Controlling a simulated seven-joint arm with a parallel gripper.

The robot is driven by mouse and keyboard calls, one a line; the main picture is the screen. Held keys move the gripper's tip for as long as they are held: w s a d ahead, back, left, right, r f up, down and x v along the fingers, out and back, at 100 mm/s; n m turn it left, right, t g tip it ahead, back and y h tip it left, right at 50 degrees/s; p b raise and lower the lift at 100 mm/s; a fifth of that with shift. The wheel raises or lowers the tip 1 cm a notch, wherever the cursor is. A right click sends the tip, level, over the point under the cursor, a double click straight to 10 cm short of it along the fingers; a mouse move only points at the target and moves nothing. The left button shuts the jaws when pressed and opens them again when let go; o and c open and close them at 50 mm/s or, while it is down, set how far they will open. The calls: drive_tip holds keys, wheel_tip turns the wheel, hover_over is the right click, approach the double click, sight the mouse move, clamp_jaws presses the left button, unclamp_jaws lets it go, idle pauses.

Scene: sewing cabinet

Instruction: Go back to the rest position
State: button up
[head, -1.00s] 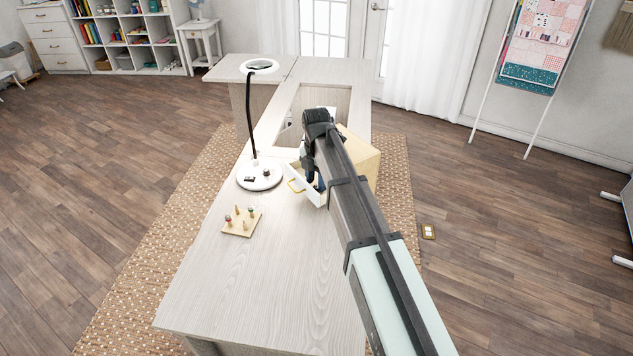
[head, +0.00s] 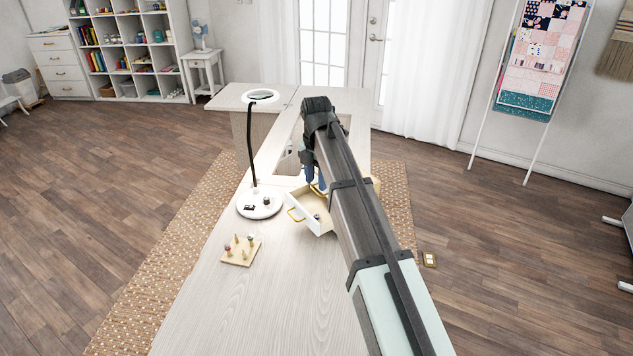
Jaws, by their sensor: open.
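My gripper (head: 316,184) shows in the head view, partly hidden behind my own arm. Its blue fingers point down over the open drawer (head: 300,222) of a small wooden box on the sewing cabinet (head: 225,300). The fingers look apart, and I see nothing held between them. A small dark item (head: 317,217) lies in the drawer. Most of the box is hidden behind my arm.
A magnifier lamp (head: 260,204) stands left of the drawer, its neck rising high. A wooden spool board (head: 241,250) with several pegs or spools sits nearer. The cabinet's front left top is clear.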

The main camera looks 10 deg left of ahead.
idle(0.6)
